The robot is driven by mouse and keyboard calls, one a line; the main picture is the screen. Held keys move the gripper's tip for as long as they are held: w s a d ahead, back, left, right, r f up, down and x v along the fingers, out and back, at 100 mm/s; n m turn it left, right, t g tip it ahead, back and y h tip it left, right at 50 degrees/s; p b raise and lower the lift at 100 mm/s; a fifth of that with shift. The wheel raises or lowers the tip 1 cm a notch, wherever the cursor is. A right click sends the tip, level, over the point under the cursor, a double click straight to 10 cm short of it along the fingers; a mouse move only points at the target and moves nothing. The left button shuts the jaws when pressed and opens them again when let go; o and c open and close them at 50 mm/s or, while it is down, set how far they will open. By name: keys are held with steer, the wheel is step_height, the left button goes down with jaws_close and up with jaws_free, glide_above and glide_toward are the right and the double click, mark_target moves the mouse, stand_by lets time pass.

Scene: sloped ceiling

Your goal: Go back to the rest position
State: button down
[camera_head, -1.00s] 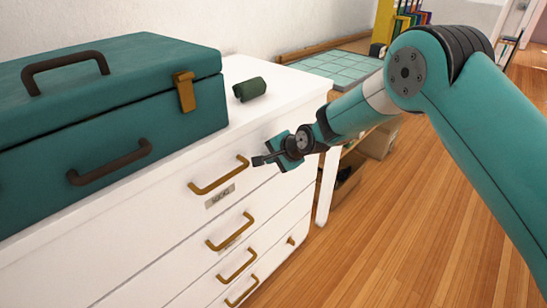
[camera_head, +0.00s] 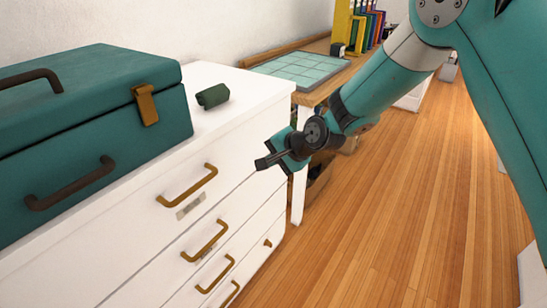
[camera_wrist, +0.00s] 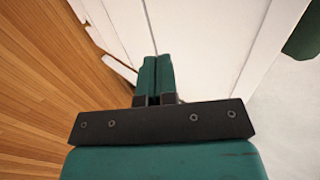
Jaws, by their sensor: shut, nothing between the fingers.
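My gripper (camera_head: 265,162) is shut and empty. In the head view it is in the air at the right end of the white drawer cabinet (camera_head: 243,142), to the right of the top drawer's brass handle (camera_head: 187,186) and apart from it. In the wrist view the two teal fingers (camera_wrist: 156,72) lie together, with the white cabinet front (camera_wrist: 205,40) behind them and the wooden floor to the left.
A teal case (camera_head: 90,120) stands on the cabinet, with a dark green roll (camera_head: 212,96) beside it. A wooden desk (camera_head: 318,93) with a tiled mat (camera_head: 300,69) and several binders (camera_head: 368,27) stands beyond. The wooden floor (camera_head: 400,220) at right is open.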

steer(key=s+d+r+n+g+p, duration=0.1)
steer(key=s+d+r+n+p, duration=0.15)
steer(key=s+r, duration=0.55)
steer(key=s+d+r+n+g+h+p, duration=0.1)
steer(key=s+d+r+n+p, duration=0.1)
steer(key=s+r, duration=0.4)
steer(key=s+d+r+n+g+h+p, duration=0.1)
steer(key=s+d+r+n+g+p, duration=0.1)
steer(key=s+r+n, duration=0.4)
steer(key=s+d+r+n+g+h+p, duration=0.1)
steer(key=s+d+r+n+p, duration=0.3)
steer(key=s, duration=0.9)
step_height(320, 180, up, 3)
steer(key=shift+d+g, duration=0.3)
steer(key=shift+g, duration=0.2)
steer(key=shift+n, duration=0.25)
